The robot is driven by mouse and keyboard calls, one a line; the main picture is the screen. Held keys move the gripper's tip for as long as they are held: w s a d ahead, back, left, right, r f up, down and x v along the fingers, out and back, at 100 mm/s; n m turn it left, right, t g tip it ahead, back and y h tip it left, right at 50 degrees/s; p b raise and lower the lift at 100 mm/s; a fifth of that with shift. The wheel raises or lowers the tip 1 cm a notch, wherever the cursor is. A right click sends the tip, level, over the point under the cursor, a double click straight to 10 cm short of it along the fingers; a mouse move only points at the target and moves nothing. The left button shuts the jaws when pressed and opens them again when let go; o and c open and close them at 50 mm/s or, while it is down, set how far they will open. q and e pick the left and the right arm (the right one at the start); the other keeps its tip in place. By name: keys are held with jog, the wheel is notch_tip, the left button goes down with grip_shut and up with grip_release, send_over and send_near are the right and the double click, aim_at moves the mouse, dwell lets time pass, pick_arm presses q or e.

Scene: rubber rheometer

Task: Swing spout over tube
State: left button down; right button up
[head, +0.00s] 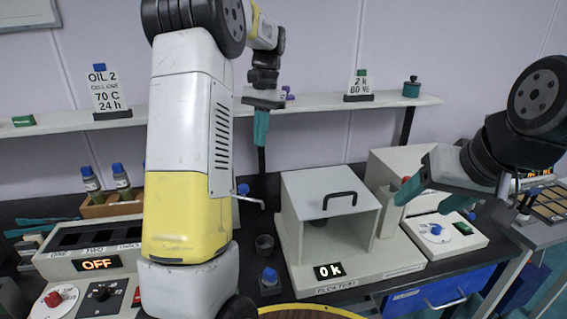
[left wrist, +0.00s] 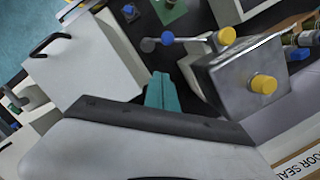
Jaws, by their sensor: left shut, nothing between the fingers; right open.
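The spout (head: 252,200) is a thin pale bar with a blue knob (head: 243,189), partly hidden behind my left arm in the head view. In the left wrist view the spout (left wrist: 190,40) sticks out from a grey metal box (left wrist: 240,75) with yellow knobs, and its blue knob shows near the outer end. My left gripper (head: 261,128) is shut and empty, above the spout and apart from it; its teal fingers also show in the left wrist view (left wrist: 163,95). My right gripper (head: 447,200) is open and empty at the right. I cannot tell which item is the tube.
A white chamber with a black handle (head: 325,195) stands right of the spout. A dark cup (head: 264,243) and a blue-capped bottle (head: 269,276) stand in front. A control box (head: 80,262) reading OFF is at left. A wall shelf (head: 300,104) runs behind.

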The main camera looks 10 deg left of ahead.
pick_arm(q)
jog(key=shift+w+d+f, duration=0.15)
jog(key=shift+w, duration=0.35)
jog(key=shift+w+d+f, duration=0.15)
jog(key=shift+w, duration=0.35)
jog(key=s+a+f, duration=0.2)
jog(key=s+f, duration=0.4)
jog(key=f, duration=0.3)
jog(key=shift+a+f, duration=0.15)
jog(key=shift+f, duration=0.2)
jog(key=shift+s, duration=0.2)
